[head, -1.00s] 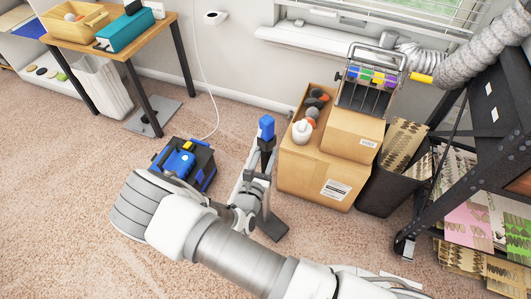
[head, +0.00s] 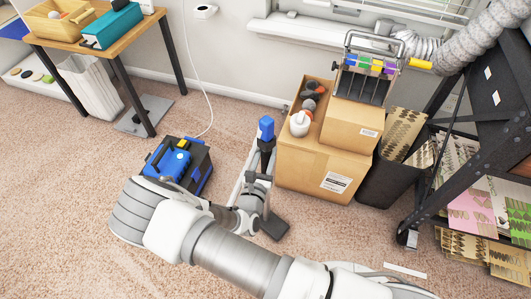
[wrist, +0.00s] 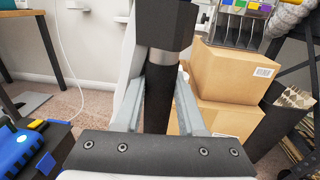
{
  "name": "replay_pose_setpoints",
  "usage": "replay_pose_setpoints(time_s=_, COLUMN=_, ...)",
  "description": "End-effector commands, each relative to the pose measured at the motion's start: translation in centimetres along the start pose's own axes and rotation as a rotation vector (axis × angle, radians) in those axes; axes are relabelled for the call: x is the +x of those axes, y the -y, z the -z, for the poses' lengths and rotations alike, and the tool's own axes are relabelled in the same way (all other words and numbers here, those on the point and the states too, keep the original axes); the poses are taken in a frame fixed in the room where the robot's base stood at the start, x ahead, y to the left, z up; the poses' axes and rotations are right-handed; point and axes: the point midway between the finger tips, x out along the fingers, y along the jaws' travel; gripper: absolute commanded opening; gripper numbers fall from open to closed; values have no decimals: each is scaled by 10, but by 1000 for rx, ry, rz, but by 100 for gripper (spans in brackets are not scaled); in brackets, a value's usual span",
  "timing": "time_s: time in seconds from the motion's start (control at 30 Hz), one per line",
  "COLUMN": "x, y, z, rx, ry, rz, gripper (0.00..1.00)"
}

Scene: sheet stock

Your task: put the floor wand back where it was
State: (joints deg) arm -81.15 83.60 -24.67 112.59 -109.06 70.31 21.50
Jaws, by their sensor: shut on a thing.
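The floor wand (head: 267,157) is a dark upright tool with a blue top and a flat dark foot (head: 272,229). It stands just left of the cardboard boxes, roughly upright. My gripper (head: 258,181) is shut on its shaft below the blue top. In the wrist view the two grey fingers of my gripper (wrist: 158,108) close on either side of the dark shaft (wrist: 158,92). I cannot tell whether the foot touches the carpet.
A blue and black machine (head: 178,166) sits on the carpet left of the wand. Cardboard boxes (head: 318,170) stand close on the right, with a dark bin (head: 388,187) and a black rack (head: 455,170) beyond. A wooden table (head: 113,42) is at back left. Open carpet lies front left.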

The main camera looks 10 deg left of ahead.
Motion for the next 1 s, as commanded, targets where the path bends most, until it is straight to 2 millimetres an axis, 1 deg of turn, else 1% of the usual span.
replay_pose_setpoints(time_s=0.03, x=1, y=0, z=-3, rx=2, ry=8, rz=0, gripper=0)
replay_pose_setpoints(time_s=0.17, x=1, y=0, z=1, rx=2, ry=8, rz=0, gripper=0)
replay_pose_setpoints(time_s=0.2, x=0, y=0, z=3, rx=0, ry=0, rz=0, gripper=45)
replay_pose_setpoints(time_s=0.33, x=0, y=0, z=3, rx=0, ry=0, rz=0, gripper=68)
replay_pose_setpoints(time_s=0.37, x=0, y=0, z=3, rx=0, ry=0, rz=0, gripper=69)
replay_pose_setpoints(time_s=0.6, x=0, y=0, z=3, rx=0, ry=-1, rz=0, gripper=69)
replay_pose_setpoints(time_s=0.7, x=-1, y=0, z=-2, rx=0, ry=-1, rz=0, gripper=69)
replay_pose_setpoints(time_s=0.77, x=-8, y=-1, z=-1, rx=-1, ry=-2, rz=-2, gripper=69)
replay_pose_setpoints(time_s=0.87, x=-24, y=-1, z=-2, rx=-1, ry=-3, rz=-2, gripper=69)
replay_pose_setpoints(time_s=1.0, x=-56, y=0, z=-3, rx=-2, ry=-3, rz=-3, gripper=69)
